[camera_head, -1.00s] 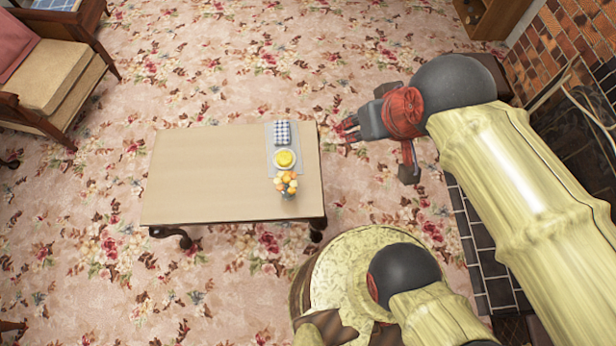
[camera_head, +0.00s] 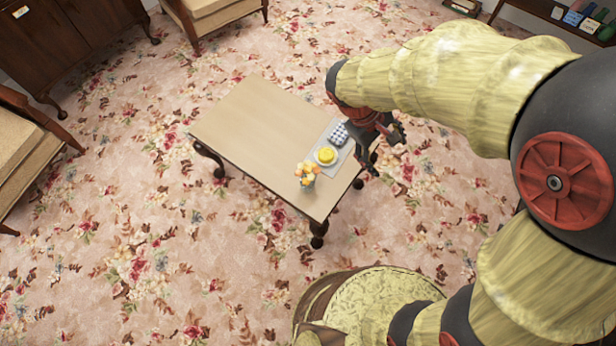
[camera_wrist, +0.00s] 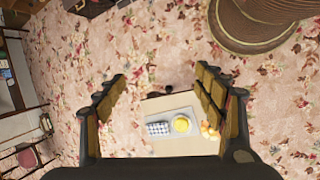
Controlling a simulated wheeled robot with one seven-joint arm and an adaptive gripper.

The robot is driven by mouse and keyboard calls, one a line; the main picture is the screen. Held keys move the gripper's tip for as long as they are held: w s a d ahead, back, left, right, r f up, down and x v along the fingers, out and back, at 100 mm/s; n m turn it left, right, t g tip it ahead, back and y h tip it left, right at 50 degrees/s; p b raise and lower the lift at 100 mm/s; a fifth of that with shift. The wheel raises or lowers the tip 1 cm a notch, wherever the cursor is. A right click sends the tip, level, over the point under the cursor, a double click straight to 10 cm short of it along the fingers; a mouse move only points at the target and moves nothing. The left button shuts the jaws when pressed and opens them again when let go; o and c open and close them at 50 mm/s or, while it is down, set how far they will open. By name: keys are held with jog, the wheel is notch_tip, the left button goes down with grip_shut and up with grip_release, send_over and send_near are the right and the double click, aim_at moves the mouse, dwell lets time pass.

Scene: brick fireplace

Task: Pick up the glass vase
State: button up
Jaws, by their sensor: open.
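The glass vase (camera_head: 307,181) is small and holds orange and yellow flowers (camera_head: 306,169). It stands upright near the front right corner of the wooden table (camera_head: 255,115). In the wrist view only the flowers (camera_wrist: 210,131) show clearly, partly beside my right finger; the glass itself is hard to make out. My gripper (camera_head: 385,150) is off the right edge of the table, beyond the vase and apart from it. In the wrist view my gripper (camera_wrist: 160,100) has its fingers spread wide with nothing between them but the view of floor and table.
Close to the vase lie a grey mat (camera_head: 346,153), a plate with a yellow item (camera_head: 325,155) and a checked cloth (camera_head: 338,134). The table's left part is bare. Armchairs (camera_head: 30,145) stand at left and back; patterned carpet is open around the table.

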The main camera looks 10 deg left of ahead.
aim_at(303, 187)
jog(key=s+a+f+n+t+h, duration=0.1)
jog(key=a+f+n+t, duration=0.2)
jog(key=f, duration=1)
jog(key=s+a+f+n+t+h+b, duration=0.1)
jog(key=a+f+n+t, duration=0.2)
jog(key=a+f+n, duration=0.6)
jog(key=s+a+f+n+t, duration=0.1)
jog(key=a+f+n, duration=0.4)
jog(key=f, duration=1.3)
jog(key=shift+a+f+n+t+h, duration=0.15)
jog(key=shift+a+n+t+h, duration=0.25)
jog(key=shift+n+t, duration=0.4)
jog(key=w+a+y, duration=0.1)
jog(key=a, duration=0.1)
jog(key=w+a+f+n+t, duration=0.1)
jog(key=a, duration=0.1)
jog(key=w+a+n+t+y, duration=0.1)
jog(key=a, duration=0.1)
jog(key=shift+w+f+y, duration=0.15)
jog(key=shift+w+y, duration=0.15)
jog(key=shift+w+a+f+n+t+b, duration=0.15)
jog(key=shift+w+a+n+t+b, duration=0.15)
jog(key=shift+t+b, duration=0.1)
jog(key=b+x, duration=0.2)
jog(key=x, duration=0.5)
jog(key=shift+w+d, duration=0.15)
jog(key=shift+c, duration=1.3)
jog(key=c, duration=1.3)
